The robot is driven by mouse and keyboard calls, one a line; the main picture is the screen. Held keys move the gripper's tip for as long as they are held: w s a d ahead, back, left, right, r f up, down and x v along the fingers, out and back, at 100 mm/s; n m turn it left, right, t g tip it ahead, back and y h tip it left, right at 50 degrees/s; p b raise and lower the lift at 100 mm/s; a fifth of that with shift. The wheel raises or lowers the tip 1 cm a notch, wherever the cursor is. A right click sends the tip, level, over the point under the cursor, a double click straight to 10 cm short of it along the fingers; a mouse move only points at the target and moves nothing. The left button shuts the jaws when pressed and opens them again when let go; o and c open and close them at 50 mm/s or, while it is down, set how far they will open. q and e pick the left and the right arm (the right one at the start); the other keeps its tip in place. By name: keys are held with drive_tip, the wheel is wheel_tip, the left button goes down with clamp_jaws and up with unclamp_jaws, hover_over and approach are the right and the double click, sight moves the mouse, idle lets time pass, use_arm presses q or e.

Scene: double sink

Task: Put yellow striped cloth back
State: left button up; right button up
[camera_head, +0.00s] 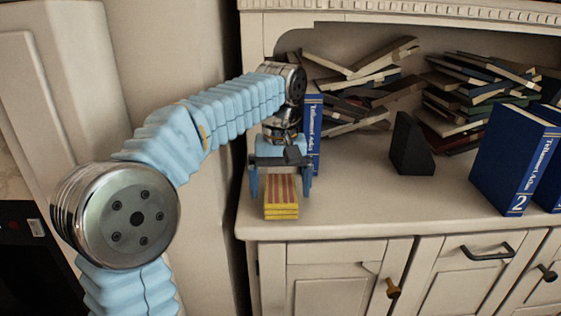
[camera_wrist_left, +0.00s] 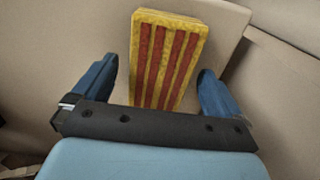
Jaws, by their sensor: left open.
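The yellow striped cloth (camera_head: 282,209) is a folded yellow stack with dark red stripes. It lies at the left end of the cabinet's counter, near the front edge. My left gripper (camera_head: 281,192) is open above the cloth, with one finger on each side of it. In the left wrist view the cloth (camera_wrist_left: 167,62) shows between and beyond the two blue fingers of the left gripper (camera_wrist_left: 156,85), with a gap on both sides. Part of the cloth is hidden behind the gripper. My right gripper is not in view.
A blue book (camera_head: 313,135) stands just right of the gripper. A black bookend (camera_head: 411,146) and large blue books (camera_head: 510,160) stand further right. Book piles (camera_head: 365,85) lie on the shelf behind.

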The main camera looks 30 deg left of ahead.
sight(280, 187)
use_arm(q)
wheel_tip(280, 187, up, 11)
drive_tip(key=p, duration=0.2)
drive_tip(key=shift+f, duration=0.1)
idle(0.5)
